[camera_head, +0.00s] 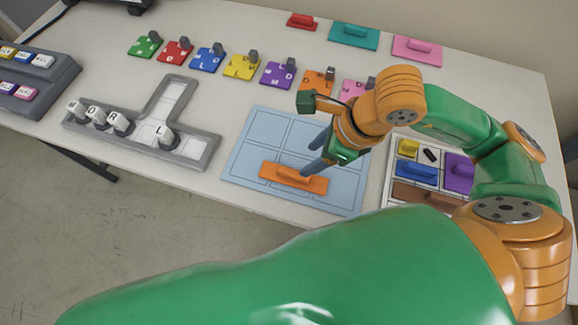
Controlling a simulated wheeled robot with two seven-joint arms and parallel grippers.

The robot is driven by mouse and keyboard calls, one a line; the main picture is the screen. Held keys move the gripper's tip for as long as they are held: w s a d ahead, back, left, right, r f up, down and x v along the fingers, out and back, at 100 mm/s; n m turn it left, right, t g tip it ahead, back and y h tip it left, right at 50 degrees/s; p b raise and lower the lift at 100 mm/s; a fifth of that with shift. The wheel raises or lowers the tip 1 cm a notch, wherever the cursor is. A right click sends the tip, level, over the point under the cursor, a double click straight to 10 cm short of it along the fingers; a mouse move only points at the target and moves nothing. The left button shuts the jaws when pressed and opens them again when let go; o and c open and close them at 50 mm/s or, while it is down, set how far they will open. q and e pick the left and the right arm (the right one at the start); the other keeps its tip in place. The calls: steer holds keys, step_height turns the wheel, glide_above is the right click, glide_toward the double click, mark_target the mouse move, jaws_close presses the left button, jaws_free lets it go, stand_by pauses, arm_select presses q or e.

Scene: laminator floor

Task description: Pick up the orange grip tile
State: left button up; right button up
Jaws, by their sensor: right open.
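The orange grip tile (280,177) is a flat orange rectangle with a raised handle. It lies near the front edge of the light blue gridded mat (259,134). My right gripper (311,157) is open, with its dark fingers pointing down and left. The fingertips are just above or beside the tile's handle, towards its right end. I cannot tell whether they touch it. My left gripper is not in view.
A T-shaped grey tray (200,148) with white pieces stands left of the mat. A tray of coloured blocks (384,189) stands right. Several coloured pegged tiles form a row behind. Red (302,21), teal (353,36) and pink (417,50) handled tiles lie at the back.

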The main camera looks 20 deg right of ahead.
mark_target(295, 173)
steer(key=f+b, duration=0.2)
steer(key=f, duration=0.3)
steer(key=shift+a+f+b, duration=0.1)
steer(key=shift+a+b, duration=0.1)
steer(key=shift+b, duration=0.2)
steer(key=shift+w+a+f, duration=0.15)
steer(key=shift+f, duration=0.15)
steer(key=p+x, duration=0.1)
steer(key=x, duration=0.3)
steer(key=shift+w+a, duration=0.2)
steer(key=shift+w+a+f, duration=0.15)
steer(key=shift+f, duration=0.25)
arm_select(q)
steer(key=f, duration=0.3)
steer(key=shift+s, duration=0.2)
arm_select(e)
jaws_close()
